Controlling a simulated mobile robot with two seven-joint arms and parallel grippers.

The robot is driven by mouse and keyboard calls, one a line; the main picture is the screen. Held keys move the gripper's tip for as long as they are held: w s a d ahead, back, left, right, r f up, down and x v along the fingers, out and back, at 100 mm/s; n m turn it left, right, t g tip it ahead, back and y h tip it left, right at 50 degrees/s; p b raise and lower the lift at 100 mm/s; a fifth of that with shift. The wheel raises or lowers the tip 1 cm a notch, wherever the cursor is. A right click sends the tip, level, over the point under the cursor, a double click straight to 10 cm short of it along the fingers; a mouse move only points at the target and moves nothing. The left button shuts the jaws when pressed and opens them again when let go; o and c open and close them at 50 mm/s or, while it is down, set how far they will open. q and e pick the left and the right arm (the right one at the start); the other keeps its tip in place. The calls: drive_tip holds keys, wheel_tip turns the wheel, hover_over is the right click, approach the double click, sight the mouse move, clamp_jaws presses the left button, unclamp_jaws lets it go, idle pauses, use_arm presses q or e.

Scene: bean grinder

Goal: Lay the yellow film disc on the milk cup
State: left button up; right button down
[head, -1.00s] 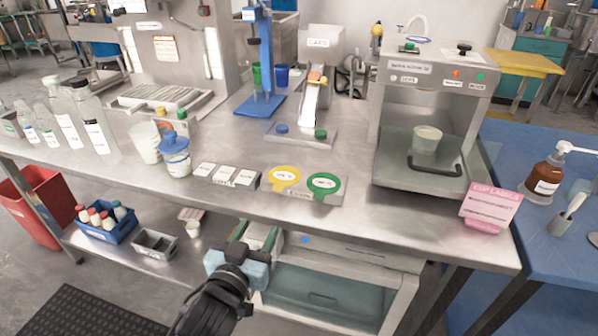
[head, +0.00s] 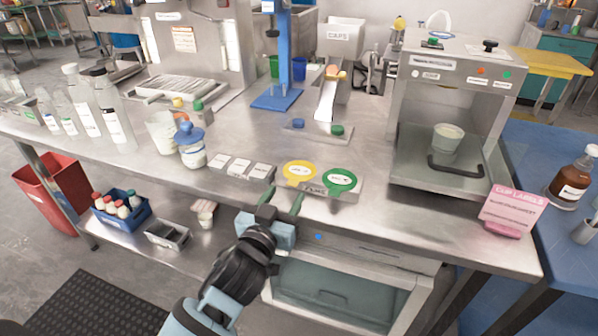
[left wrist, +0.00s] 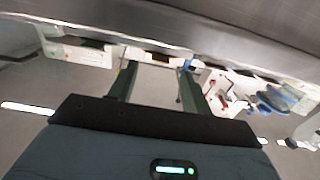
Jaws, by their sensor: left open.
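The yellow film disc (head: 300,172) lies flat on a small grey holder (head: 347,197) at the front edge of the steel counter. A green film disc (head: 341,180) lies beside it on the right. A pale cup (head: 447,140), which looks like the milk cup, stands inside the steel sealing machine on the right. My left gripper (head: 285,196) is open and empty, just in front of the counter edge and short of the yellow disc. Its two green fingers also show apart in the left wrist view (left wrist: 156,75). My right gripper is not in view.
A label block (head: 241,169) sits left of the holder, with a blue-lidded jar (head: 191,146) beyond it. A pink sign (head: 512,208) stands at the right corner. A caps dispenser (head: 329,95) stands behind. The counter between holder and machine is clear.

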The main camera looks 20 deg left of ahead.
sight(289, 202)
use_arm(q)
drive_tip(key=shift+w+f, duration=0.1)
drive_tip(key=shift+w, duration=1.7)
clamp_jaws()
